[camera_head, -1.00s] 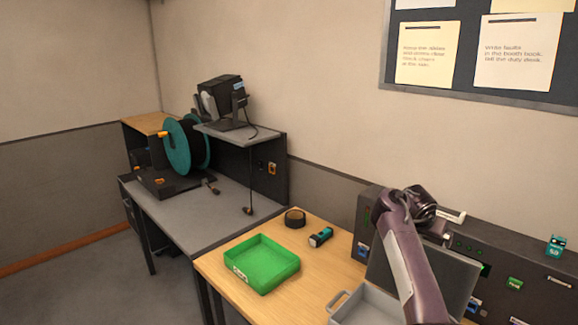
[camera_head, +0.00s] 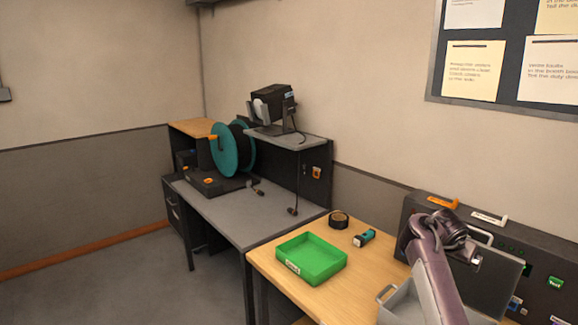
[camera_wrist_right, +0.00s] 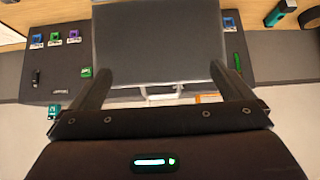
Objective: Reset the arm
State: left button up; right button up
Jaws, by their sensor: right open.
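My right arm (camera_head: 436,270) comes in from the lower right of the head view, in front of a dark console. Its fingers cannot be made out there. A flat grey panel (camera_wrist_right: 158,40) lies beyond the fingertips. My left gripper is not in view.
A green tray (camera_head: 312,258), a roll of tape (camera_head: 339,219) and a teal torch (camera_head: 364,238) are on the wooden table. A grey bench (camera_head: 237,207) with a teal cable reel (camera_head: 224,150) stands left. The dark console (camera_head: 411,207) is at right. Floor at left is clear.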

jog(key=s+a+f+n+y, duration=0.3)
jog(key=s+a+f+n, duration=0.35)
jog(key=s+f, duration=0.65)
jog(key=s+a+n+g+y, duration=0.1)
jog(key=s+a+n, duration=0.1)
jog(key=s+a, duration=0.5)
jog(key=s+a+n+y, duration=0.1)
jog(key=s+a, duration=0.3)
jog(key=s, duration=0.7)
jog(key=s+a+n+g+y, duration=0.1)
jog(key=s+a+n, duration=0.1)
jog(key=s+a, duration=0.5)
jog(key=s+d+f+g+b, duration=0.1)
jog(key=s+f, duration=0.1)
jog(key=f, duration=1.5)
jog(key=s+d+f+g+b, duration=0.1)
jog(key=f+b, duration=0.1)
jog(key=f, duration=1.4)
jog(key=s+d+f+b, duration=0.1)
jog(key=s+f, duration=0.9)
jog(key=s+d+f+b, duration=0.1)
jog(key=s+d+f, duration=0.1)
jog(key=s+f, duration=0.8)
jog(key=shift+d+f+g, duration=0.25)
jog(key=shift+f+g, duration=0.15)
jog(key=shift+f, duration=0.05)
jog(key=shift+n, duration=0.25)
